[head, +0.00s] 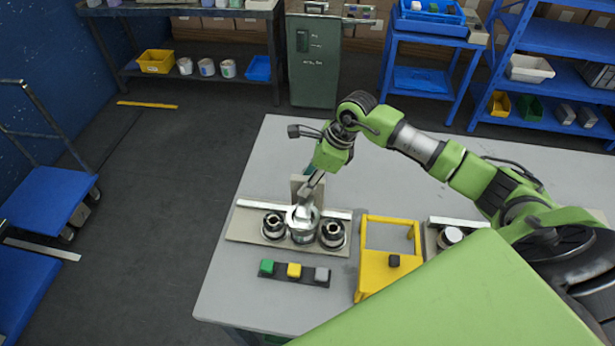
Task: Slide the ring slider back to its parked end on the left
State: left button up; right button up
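A beige fixture plate (239,228) lies on the grey table, with a white rail (255,204) along its back edge. Two dark, silver-rimmed round parts stand on it, one at left (273,227) and one at right (332,234). A larger bright silver ring-shaped part (302,236), which looks like the ring slider, sits between them. My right gripper (308,199) points down at this silver part from behind and overlaps its top; contact is unclear. Its fingers are too small and overlapped to tell open from shut. My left gripper is not in view.
A button strip (294,273) with green, yellow and grey buttons lies in front of the plate. A yellow frame (372,280) stands to its right. An upright beige plate (298,183) rises behind the fixture. The table's left and back areas are clear.

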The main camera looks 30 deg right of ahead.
jog(key=shift+f, duration=0.1)
grip_shut()
jog(key=w+a+b, duration=0.9)
jog(key=w+a, duration=0.1)
jog(key=a, duration=0.3)
jog(key=shift+a+r, duration=0.2)
jog(key=shift+a, duration=0.05)
jog(key=shift+w, duration=0.1)
jog(key=shift+c, duration=1.3)
grip_release()
jog(key=shift+o, duration=1.3)
jog(key=shift+a, duration=0.1)
jog(key=shift+w+a+f, duration=0.1)
jog(key=shift+f, duration=0.05)
